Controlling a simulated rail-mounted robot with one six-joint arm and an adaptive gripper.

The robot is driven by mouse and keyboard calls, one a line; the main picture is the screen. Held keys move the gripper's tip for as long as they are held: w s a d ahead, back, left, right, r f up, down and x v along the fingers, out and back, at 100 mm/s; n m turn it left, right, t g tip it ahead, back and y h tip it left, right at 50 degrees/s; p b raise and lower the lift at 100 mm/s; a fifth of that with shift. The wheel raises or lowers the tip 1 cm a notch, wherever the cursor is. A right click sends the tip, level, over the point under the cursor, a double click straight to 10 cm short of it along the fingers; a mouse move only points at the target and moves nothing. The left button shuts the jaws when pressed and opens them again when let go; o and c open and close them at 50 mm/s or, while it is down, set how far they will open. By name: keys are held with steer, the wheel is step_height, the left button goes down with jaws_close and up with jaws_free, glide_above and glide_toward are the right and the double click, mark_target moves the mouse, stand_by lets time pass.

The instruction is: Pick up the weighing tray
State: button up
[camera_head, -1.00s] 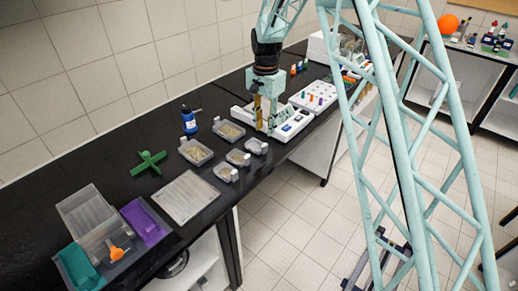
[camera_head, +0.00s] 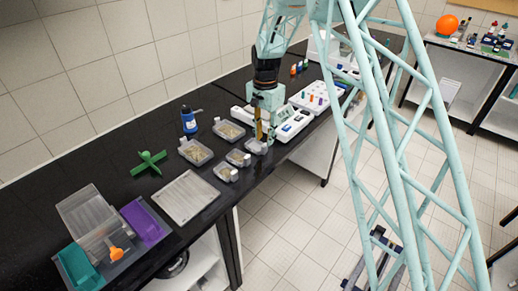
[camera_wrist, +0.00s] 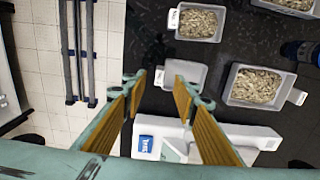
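A small grey, empty tray, which I take to be the weighing tray, lies on the black bench beside the balance. In the wrist view the weighing tray (camera_wrist: 184,74) shows just beyond my fingertips, nearer the right finger. In the head view the weighing tray (camera_head: 254,147) is just left of and below my gripper (camera_head: 265,138). My gripper (camera_wrist: 165,84) points down, open and empty, with a wide gap between its fingers. The white balance (camera_wrist: 235,139) lies under and behind the fingers; it also shows in the head view (camera_head: 293,126).
Several trays of pale grains stand close by, including one at the right (camera_wrist: 258,86) and one above (camera_wrist: 200,22). A blue bottle (camera_head: 189,120) and a green cross-shaped object (camera_head: 149,162) stand further left. The bench's front edge is close, with open floor beyond.

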mark_target(264, 145)
steer(key=shift+f, duration=2.4)
steer(key=shift+c, duration=0.6)
steer(key=c, duration=0.7)
